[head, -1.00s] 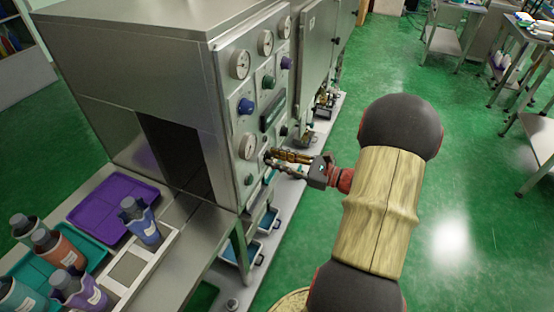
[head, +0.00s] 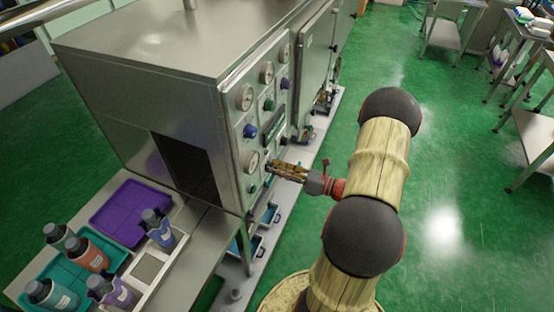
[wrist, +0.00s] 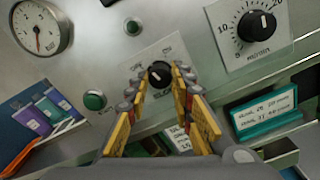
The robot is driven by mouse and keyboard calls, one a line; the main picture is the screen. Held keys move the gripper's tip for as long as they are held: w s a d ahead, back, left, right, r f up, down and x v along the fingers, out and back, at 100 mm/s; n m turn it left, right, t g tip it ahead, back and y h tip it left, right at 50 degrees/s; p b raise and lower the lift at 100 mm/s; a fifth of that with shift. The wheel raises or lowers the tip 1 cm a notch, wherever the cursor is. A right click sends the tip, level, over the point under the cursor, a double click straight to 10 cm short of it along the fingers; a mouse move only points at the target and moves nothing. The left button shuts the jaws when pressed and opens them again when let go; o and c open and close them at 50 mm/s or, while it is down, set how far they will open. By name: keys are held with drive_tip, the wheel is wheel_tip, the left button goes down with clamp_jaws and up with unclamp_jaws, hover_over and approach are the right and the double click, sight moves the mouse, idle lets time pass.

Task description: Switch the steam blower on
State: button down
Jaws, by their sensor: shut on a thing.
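A small black rotary knob (wrist: 159,73) sits on a pale label plate (wrist: 150,58) on the machine's steel front panel (head: 258,120). The plate's lettering is too small to read surely. The knob has a light pointer mark whose exact setting I cannot tell. My gripper (wrist: 160,88) has its yellow-padded fingers on both sides of this knob and is shut on it. In the head view my gripper (head: 273,168) reaches the panel's lower part from the right, and its fingers hide the knob.
A larger numbered dial (wrist: 257,26) is at upper right of the knob, a gauge (wrist: 40,27) at upper left, and a green button (wrist: 95,100) at left. Bottles stand by a purple tray (head: 125,212) at lower left.

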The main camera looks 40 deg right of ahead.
drive_tip(key=shift+m+p, duration=5.6)
drive_tip(key=shift+p, duration=0.15)
drive_tip(key=c, duration=1.6)
unclamp_jaws()
drive_tip(key=shift+o, duration=0.3)
drive_tip(key=v, duration=1.2)
